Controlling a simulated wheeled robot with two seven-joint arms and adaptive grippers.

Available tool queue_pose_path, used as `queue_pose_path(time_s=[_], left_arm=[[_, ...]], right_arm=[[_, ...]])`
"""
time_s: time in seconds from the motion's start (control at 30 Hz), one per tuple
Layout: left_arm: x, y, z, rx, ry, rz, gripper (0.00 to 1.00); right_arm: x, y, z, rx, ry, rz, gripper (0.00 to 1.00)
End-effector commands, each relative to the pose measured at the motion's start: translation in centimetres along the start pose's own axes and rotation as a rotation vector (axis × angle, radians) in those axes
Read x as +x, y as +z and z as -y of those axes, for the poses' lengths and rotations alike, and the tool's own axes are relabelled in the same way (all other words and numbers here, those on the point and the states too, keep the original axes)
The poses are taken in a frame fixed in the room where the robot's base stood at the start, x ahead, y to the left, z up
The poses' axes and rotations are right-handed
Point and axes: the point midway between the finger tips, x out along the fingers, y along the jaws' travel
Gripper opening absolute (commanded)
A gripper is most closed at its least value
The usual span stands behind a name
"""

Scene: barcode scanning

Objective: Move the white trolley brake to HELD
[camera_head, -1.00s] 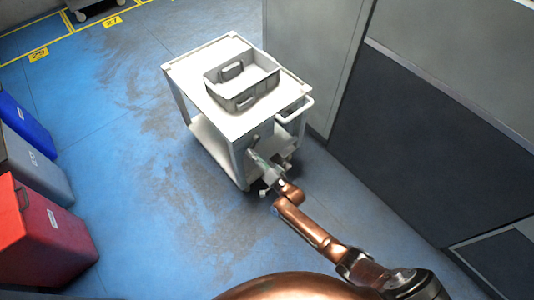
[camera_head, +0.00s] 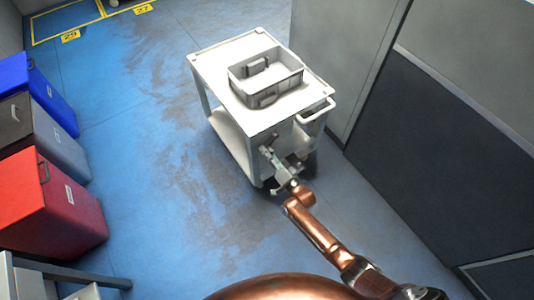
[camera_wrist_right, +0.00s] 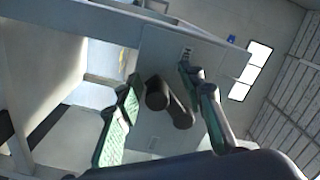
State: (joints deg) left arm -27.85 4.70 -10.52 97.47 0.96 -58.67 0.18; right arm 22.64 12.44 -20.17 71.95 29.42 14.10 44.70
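The white trolley (camera_head: 214,66) stands on the blue floor near the grey wall, with a push handle on its right side. My right gripper (camera_head: 270,152) is at its near end panel. In the right wrist view, a dark round-ended brake lever (camera_wrist_right: 176,107) sticks out from the trolley's grey plate (camera_wrist_right: 205,50). The fingers of the right gripper (camera_wrist_right: 161,80) are apart, one on each side of the lever, and no clear contact shows. My left gripper is out of view.
A grey tray (camera_head: 291,100) sits on the trolley top. Red (camera_head: 70,212), grey (camera_head: 60,145) and blue (camera_head: 52,100) bins line the left edge. Grey cabinets or wall panels (camera_head: 440,130) close off the right. The floor between bins and trolley is clear.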

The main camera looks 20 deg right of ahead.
Motion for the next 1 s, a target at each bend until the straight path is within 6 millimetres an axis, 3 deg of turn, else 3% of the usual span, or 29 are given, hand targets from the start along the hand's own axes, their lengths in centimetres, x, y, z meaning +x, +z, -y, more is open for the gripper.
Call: queue_pose_path(time_s=[0.17,0.27,0.7,1.0], left_arm=[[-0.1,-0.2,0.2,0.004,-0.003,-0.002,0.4],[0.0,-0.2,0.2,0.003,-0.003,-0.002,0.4],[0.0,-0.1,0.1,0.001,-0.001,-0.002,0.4],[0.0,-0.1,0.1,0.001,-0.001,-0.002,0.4]], right_arm=[[-0.7,0.0,-0.1,-0.001,0.002,0.0,0.36],[-2.1,0.0,-0.2,-0.001,0.002,0.0,0.36],[-10.5,0.1,0.0,0.0,0.0,0.002,0.36],[-12.0,0.1,0.1,0.0,-0.002,0.002,0.36]])
